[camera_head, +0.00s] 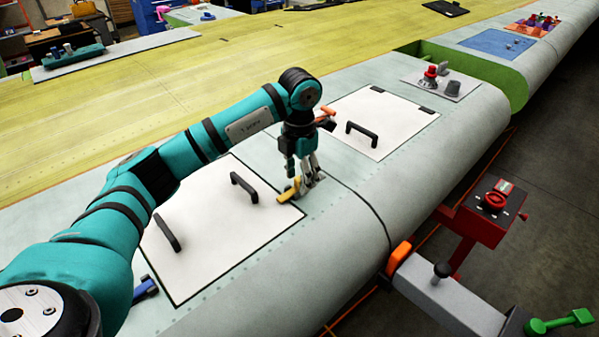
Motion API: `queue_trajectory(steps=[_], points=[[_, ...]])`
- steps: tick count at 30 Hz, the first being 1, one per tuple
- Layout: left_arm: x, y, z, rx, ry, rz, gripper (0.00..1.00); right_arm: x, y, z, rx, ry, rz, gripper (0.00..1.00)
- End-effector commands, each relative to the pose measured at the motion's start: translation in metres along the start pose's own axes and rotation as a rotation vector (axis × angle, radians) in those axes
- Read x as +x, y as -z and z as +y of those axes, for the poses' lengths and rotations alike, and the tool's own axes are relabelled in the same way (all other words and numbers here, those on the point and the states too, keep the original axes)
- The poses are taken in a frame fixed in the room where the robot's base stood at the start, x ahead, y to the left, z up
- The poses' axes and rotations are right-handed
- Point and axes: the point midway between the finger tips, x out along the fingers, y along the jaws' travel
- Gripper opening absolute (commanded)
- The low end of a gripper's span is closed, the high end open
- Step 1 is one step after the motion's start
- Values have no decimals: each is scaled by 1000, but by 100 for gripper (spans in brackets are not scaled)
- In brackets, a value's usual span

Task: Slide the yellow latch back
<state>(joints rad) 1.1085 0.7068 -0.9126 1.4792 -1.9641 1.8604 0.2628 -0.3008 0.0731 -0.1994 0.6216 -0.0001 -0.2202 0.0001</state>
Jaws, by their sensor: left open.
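The yellow latch (286,198) sits at the right corner of the near white panel (215,262) on the grey wing surface. My left gripper (302,188) points down right at the latch, with its fingers around or just beside it. It is open. The fingers partly cover the latch, and I cannot tell whether they touch it. My right gripper is not in view.
The near panel has two black handles (244,187). A farther white panel (400,112) has one black handle (361,133) and an orange latch (325,115) close behind my gripper. A blue latch (146,288) lies at the near panel's left edge.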

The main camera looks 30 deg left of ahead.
Motion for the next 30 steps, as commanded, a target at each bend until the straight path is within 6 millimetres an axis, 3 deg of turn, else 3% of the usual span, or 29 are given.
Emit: queue_trajectory(steps=[7, 18, 30], points=[[1, 0, 0, 0, 0, 0, 45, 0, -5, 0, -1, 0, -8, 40], [1, 0, 0, 0, 0, 0, 0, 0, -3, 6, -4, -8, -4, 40], [2, -3, 0, 0, 0, 0, 0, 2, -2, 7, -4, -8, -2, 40]])
